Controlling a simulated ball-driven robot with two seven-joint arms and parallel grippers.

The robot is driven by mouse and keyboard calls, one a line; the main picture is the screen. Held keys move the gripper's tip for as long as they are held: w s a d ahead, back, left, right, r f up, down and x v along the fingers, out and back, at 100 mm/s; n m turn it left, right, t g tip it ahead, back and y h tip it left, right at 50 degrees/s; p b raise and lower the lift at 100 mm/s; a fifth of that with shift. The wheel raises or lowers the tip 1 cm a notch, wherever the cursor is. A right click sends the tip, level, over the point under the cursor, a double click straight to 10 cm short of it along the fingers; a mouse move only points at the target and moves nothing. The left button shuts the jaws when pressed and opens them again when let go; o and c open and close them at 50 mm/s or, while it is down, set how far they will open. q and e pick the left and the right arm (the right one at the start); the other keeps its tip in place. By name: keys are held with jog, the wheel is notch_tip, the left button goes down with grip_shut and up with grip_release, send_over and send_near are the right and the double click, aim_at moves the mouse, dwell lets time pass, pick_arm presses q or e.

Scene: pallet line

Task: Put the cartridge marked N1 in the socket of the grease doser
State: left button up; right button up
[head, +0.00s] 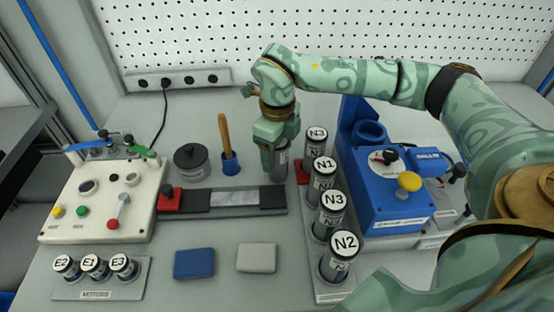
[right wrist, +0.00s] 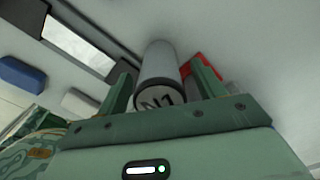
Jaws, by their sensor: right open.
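A grey cartridge (head: 281,160) stands between the fingers of my right gripper (head: 278,140), just left of the rack. In the right wrist view its cap reads N1 (right wrist: 160,75), and my right gripper (right wrist: 163,92) is open with a finger on each side of it. Another cartridge marked N1 (head: 323,180) stands in the rack (head: 327,291). The blue machine (head: 392,205), which looks like the grease doser, is right of the rack, with a round blue cup (head: 369,131) at its back. My left gripper is not in view.
The rack also holds two N3 cartridges (head: 316,140) (head: 331,212) and an N2 (head: 341,262). A black strip (head: 235,200) has a red block (head: 170,198) at its left end. A control panel (head: 108,198) and E-marked cartridges (head: 95,267) are at left. The front middle has blue and grey pads (head: 194,264) (head: 256,258).

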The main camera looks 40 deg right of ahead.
jog(key=shift+r, duration=0.1)
jog(key=c, duration=1.2)
